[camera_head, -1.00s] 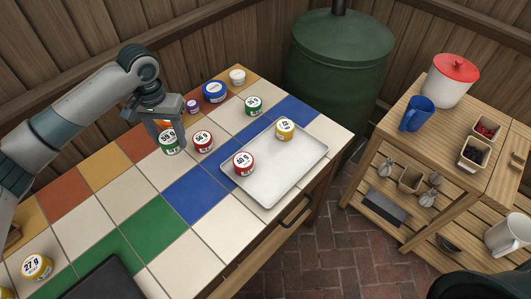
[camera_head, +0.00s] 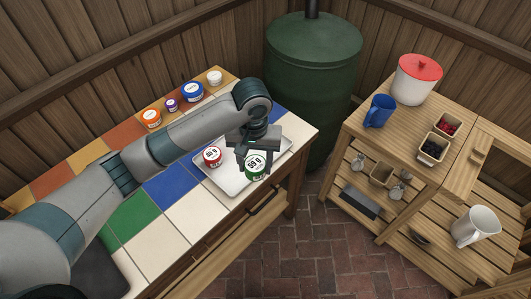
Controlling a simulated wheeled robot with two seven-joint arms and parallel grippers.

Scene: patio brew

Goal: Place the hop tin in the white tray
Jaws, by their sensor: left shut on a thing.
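My left gripper (camera_head: 254,151) is shut on a green tin (camera_head: 256,174) with a white top label. It holds the tin over the near right part of the white tray (camera_head: 229,186). The tin overlaps the tray's near edge in the picture; I cannot tell whether it touches the tray. A red tin (camera_head: 212,157) with a white label stands in the tray's left part. My left arm and gripper hide the tray's far part and the tiles behind it. My right gripper is not in view.
Orange (camera_head: 151,118), purple (camera_head: 172,105), blue (camera_head: 192,92) and white (camera_head: 214,77) tins line the tiled table's far edge. A green barrel (camera_head: 313,80) stands behind. A wooden cart (camera_head: 400,145) at right bears a blue mug (camera_head: 379,111) and a red-lidded pot (camera_head: 418,80).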

